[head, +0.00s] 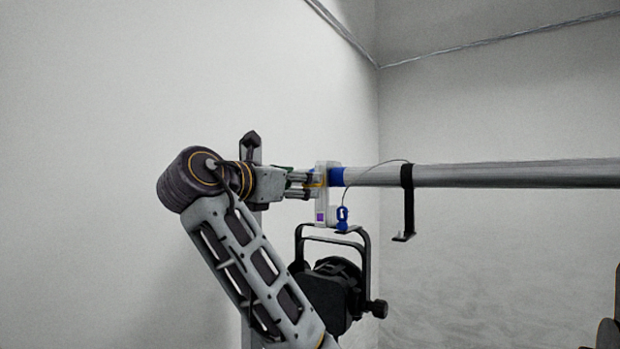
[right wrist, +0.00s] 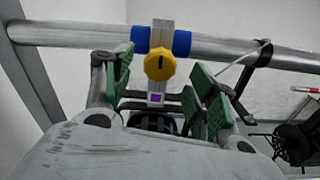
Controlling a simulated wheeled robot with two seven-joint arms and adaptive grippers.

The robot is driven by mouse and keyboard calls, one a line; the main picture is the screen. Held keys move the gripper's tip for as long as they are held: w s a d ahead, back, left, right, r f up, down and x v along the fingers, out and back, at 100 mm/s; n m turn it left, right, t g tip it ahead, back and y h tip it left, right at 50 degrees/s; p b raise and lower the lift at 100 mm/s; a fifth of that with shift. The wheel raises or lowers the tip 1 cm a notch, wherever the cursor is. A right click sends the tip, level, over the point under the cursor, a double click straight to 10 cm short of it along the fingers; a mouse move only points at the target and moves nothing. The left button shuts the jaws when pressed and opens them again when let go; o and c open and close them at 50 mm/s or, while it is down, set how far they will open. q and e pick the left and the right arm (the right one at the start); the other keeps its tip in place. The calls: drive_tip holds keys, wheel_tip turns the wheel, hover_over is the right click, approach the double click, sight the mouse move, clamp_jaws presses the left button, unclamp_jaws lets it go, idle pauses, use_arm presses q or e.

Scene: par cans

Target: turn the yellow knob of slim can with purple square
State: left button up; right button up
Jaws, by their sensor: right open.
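My left gripper is not in view.
A grey horizontal pipe (head: 510,174) with blue bands carries the clamp. A black hook-like strap (head: 407,205) and a thin cable (head: 370,168) hang to the right. A vertical post (head: 249,225) stands behind my arm.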

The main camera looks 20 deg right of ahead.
drive_tip(key=shift+p+x, duration=0.55)
drive_tip(key=shift+x, duration=1.75)
drive_tip(key=c, duration=1)
drive_tip(key=shift+c, duration=0.2)
